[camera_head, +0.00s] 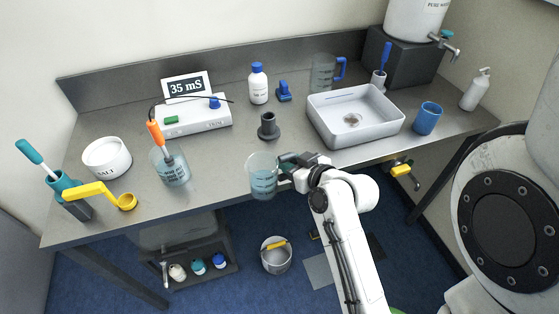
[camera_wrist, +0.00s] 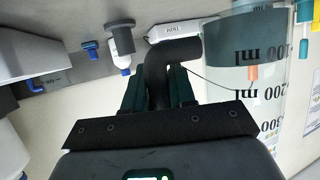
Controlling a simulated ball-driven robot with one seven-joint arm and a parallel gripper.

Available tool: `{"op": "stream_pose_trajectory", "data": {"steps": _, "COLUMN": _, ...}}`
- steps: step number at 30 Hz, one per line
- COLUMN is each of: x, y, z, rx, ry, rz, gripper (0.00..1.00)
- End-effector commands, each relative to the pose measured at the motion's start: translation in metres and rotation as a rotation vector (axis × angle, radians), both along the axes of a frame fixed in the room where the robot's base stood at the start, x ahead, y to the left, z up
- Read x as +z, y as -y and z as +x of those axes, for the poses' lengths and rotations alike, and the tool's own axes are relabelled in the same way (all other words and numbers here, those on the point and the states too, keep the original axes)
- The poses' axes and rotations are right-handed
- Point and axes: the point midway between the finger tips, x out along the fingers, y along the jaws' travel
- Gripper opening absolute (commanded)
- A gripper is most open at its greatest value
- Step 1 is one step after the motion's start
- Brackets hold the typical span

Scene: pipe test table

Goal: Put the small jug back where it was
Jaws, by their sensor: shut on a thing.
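The small jug (camera_head: 263,178) is clear, with a dark handle, printed markings and bluish water in it. It is at the front edge of the table, left of my gripper (camera_head: 288,166), and looks upright. My gripper is shut on its handle. In the wrist view the fingers (camera_wrist: 157,90) close around the black handle (camera_wrist: 160,75), and the jug wall (camera_wrist: 255,85) with its ml marks fills the right side. Whether its base touches the table cannot be told. A larger jug with a blue handle (camera_head: 324,73) stands at the back of the table (camera_head: 225,160).
A beaker (camera_head: 172,172) with an orange probe stands left of the jug. A dark stand (camera_head: 268,126) is behind it, and a white basin (camera_head: 355,116) and blue cup (camera_head: 427,117) are to the right. A meter (camera_head: 194,117) is further back. A bucket (camera_head: 276,256) sits on the floor.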

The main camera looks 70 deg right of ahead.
Motion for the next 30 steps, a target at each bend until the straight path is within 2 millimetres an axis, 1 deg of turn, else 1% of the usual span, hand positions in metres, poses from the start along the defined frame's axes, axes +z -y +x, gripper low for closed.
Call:
{"op": "stream_pose_trajectory", "data": {"steps": 1, "x": 0.019, "y": 0.013, "z": -0.020, "rx": -0.039, "ry": 0.003, "rz": -0.009, "gripper": 0.00}}
{"op": "stream_pose_trajectory", "data": {"steps": 3, "x": 0.036, "y": 0.025, "z": -0.042, "rx": -0.077, "ry": 0.000, "rz": -0.015, "gripper": 0.00}}
{"op": "stream_pose_trajectory", "data": {"steps": 6, "x": 0.054, "y": 0.034, "z": -0.067, "rx": -0.115, "ry": -0.004, "rz": -0.023, "gripper": 0.00}}
{"op": "stream_pose_trajectory", "data": {"steps": 9, "x": 0.065, "y": 0.038, "z": -0.083, "rx": -0.138, "ry": -0.009, "rz": -0.028, "gripper": 0.00}}
{"op": "stream_pose_trajectory", "data": {"steps": 11, "x": 0.067, "y": 0.039, "z": -0.087, "rx": -0.145, "ry": -0.010, "rz": -0.029, "gripper": 0.00}}
{"op": "stream_pose_trajectory", "data": {"steps": 15, "x": 0.061, "y": 0.047, "z": -0.084, "rx": -0.149, "ry": -0.009, "rz": -0.033, "gripper": 0.00}}
{"op": "stream_pose_trajectory", "data": {"steps": 18, "x": 0.055, "y": 0.054, "z": -0.077, "rx": -0.149, "ry": -0.008, "rz": -0.034, "gripper": 0.00}}
{"op": "stream_pose_trajectory", "data": {"steps": 27, "x": 0.044, "y": 0.073, "z": -0.059, "rx": -0.148, "ry": -0.011, "rz": -0.034, "gripper": 0.00}}
{"op": "stream_pose_trajectory", "data": {"steps": 29, "x": 0.047, "y": 0.081, "z": -0.051, "rx": -0.149, "ry": -0.013, "rz": -0.028, "gripper": 0.00}}
{"op": "stream_pose_trajectory", "data": {"steps": 30, "x": 0.044, "y": 0.086, "z": -0.047, "rx": -0.150, "ry": -0.013, "rz": -0.028, "gripper": 0.00}}
